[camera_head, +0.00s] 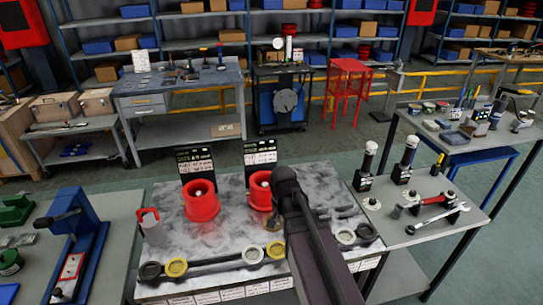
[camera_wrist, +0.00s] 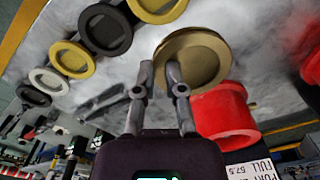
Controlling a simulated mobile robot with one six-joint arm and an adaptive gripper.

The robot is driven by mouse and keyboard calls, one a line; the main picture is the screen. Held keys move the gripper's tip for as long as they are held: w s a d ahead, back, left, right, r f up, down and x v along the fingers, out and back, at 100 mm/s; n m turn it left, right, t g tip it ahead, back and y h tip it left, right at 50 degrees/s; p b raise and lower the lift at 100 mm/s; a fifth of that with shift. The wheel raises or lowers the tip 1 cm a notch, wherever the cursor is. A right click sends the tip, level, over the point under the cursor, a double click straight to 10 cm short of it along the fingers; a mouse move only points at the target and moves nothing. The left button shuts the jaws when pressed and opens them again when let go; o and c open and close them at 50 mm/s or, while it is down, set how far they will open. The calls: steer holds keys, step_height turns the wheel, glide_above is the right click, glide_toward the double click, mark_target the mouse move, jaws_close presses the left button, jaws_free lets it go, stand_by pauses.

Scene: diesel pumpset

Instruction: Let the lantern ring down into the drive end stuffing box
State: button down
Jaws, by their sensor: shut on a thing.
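The lantern ring, a brass-coloured ring (camera_wrist: 191,62), is held at my gripper's fingertips (camera_wrist: 161,75). In the head view the ring (camera_head: 272,222) shows just left of my gripper (camera_head: 279,212), in front of the right red stuffing box (camera_head: 260,192). My arm hides part of that box. The left red stuffing box (camera_head: 200,203) stands clear of my arm. I cannot tell which box is the drive end one, or the ring's exact height.
A red-handled grey container (camera_head: 153,229) stands at left. Two display cards (camera_head: 195,161) stand behind the boxes. Wrenches (camera_head: 440,215) lie on the right table.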

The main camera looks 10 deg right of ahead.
steer(key=w+r+m+p, duration=0.1)
steer(key=w+r+p, duration=0.3)
steer(key=w, duration=0.6)
steer(key=w+r+m+p, duration=0.2)
steer(key=w+r+p, duration=0.3)
steer(key=w, duration=0.6)
steer(key=shift+d+r, duration=0.45)
steer(key=shift+r, duration=0.05)
steer(key=shift+f, duration=0.15)
step_height(320, 180, down, 7)
steer(key=b, duration=0.7)
steer(key=shift+f+b, duration=0.15)
steer(key=shift+b, duration=0.15)
steer(key=c, duration=0.6)
jaws_free()
steer(key=shift+c, duration=0.2)
